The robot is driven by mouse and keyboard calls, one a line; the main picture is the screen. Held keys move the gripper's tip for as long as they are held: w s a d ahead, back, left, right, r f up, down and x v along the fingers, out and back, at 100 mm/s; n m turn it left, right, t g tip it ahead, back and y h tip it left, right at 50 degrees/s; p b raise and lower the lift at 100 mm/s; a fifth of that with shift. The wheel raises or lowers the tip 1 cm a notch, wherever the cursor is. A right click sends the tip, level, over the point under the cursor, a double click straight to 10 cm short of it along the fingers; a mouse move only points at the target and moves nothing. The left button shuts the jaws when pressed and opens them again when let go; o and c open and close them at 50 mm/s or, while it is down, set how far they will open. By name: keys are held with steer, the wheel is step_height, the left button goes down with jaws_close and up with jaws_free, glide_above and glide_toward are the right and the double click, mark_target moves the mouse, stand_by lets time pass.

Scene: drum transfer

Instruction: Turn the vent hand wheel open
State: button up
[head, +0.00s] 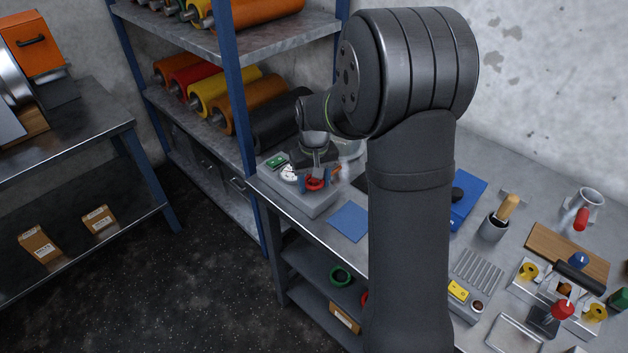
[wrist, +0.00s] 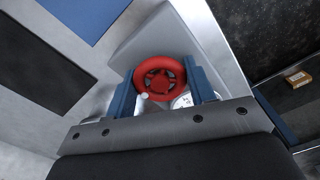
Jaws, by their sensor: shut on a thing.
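The red vent hand wheel (head: 315,184) sits on a grey block-shaped unit (head: 318,206) at the far left end of the workbench. In the wrist view the wheel (wrist: 161,77) shows as a red ring with spokes. My gripper (head: 317,178) is down at the wheel, with one blue finger on each side of its rim. In the wrist view the gripper (wrist: 163,86) is shut on the wheel. A white-faced gauge (head: 289,173) is beside the wheel; in the wrist view it is partly hidden behind the wheel and fingers.
A blue mat (head: 349,221) lies on the bench near the unit. A green-labelled part (head: 277,162) is on the unit's left. Shelving with coloured rollers (head: 221,90) stands behind. A tool cup (head: 493,227) and a wooden board (head: 567,252) are on the right. My arm hides the bench's middle.

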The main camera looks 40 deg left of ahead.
steer(key=shift+n, duration=0.3)
steer(key=n, duration=0.4)
steer(key=shift+n, duration=0.3)
steer(key=n, duration=0.8)
steer(key=shift+n, duration=2.3)
steer(key=o, duration=1)
steer(key=shift+c, duration=0.2)
